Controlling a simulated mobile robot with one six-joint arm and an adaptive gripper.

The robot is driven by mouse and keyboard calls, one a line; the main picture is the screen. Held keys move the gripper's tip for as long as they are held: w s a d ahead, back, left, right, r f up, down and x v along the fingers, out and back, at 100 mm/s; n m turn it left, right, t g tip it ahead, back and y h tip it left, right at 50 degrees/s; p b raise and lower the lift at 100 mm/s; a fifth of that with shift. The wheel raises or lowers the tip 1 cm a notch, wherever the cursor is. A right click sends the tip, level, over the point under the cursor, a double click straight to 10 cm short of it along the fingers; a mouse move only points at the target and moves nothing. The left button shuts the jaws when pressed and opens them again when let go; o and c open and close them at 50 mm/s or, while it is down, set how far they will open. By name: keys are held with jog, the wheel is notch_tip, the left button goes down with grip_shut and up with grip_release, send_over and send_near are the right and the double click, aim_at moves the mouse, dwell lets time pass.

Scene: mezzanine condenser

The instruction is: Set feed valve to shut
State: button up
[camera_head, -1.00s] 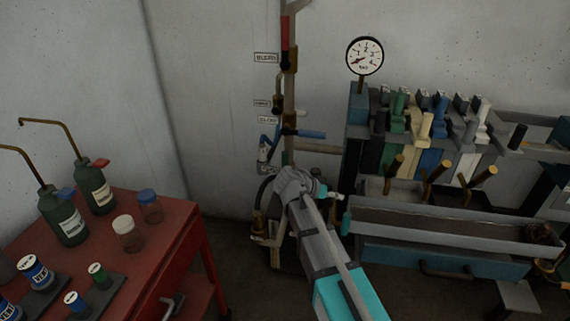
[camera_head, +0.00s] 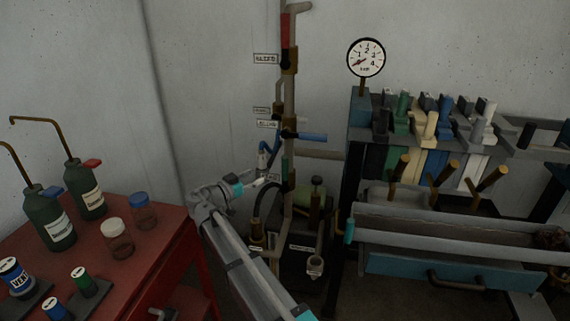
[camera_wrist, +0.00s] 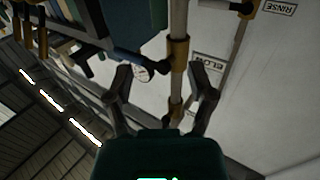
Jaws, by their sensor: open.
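In the head view a vertical pipe stands against the wall with several lever valves. A red lever (camera_head: 285,31) points up at the top, a blue lever (camera_head: 311,137) sticks out right at mid height, and a green lever (camera_head: 284,166) stands upright below. No readable label says feed, so I cannot tell which is the feed valve. The small label near the green lever is partly hidden and unreadable. My gripper (camera_head: 256,183) is left of the lower pipe, apparently apart from it. In the wrist view my gripper (camera_wrist: 163,85) is open and empty, with the pipe (camera_wrist: 177,20) appearing between its fingers.
A red cart (camera_head: 160,248) with bottles and jars stands at left. A pressure gauge (camera_head: 366,58) and a rack of coloured levers (camera_head: 430,125) above a trough (camera_head: 440,228) stand at right. A black hose (camera_head: 262,196) curves beside the lower pipe.

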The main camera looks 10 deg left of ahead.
aim_at(285, 161)
jog(key=shift+w+d, duration=0.15)
jog(key=x, duration=1.3)
jog(key=shift+w+d, duration=0.15)
jog(key=shift+w, duration=0.05)
grip_shut()
dwell(0.4)
